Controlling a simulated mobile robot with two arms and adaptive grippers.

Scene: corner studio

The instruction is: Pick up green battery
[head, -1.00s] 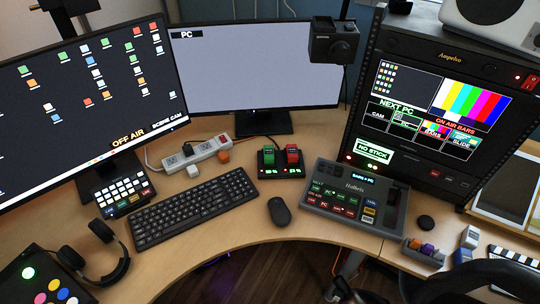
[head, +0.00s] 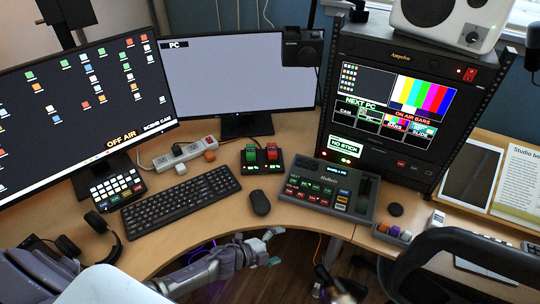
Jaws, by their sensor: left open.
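The green battery (head: 250,154) stands upright in the left slot of a small black charger (head: 262,170) on the desk, in front of the right monitor. A red battery (head: 271,152) stands in the slot beside it. My left gripper (head: 275,247) comes in from the lower left and is open and empty at the desk's front edge, well apart from the charger and nearer to me. My right gripper does not show.
A mouse (head: 260,203), a keyboard (head: 180,200) and a switcher panel (head: 328,190) lie around the charger's front. A white power strip (head: 186,155) is to its left. A black chair (head: 470,250) stands at the lower right. Bare desk lies between mouse and front edge.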

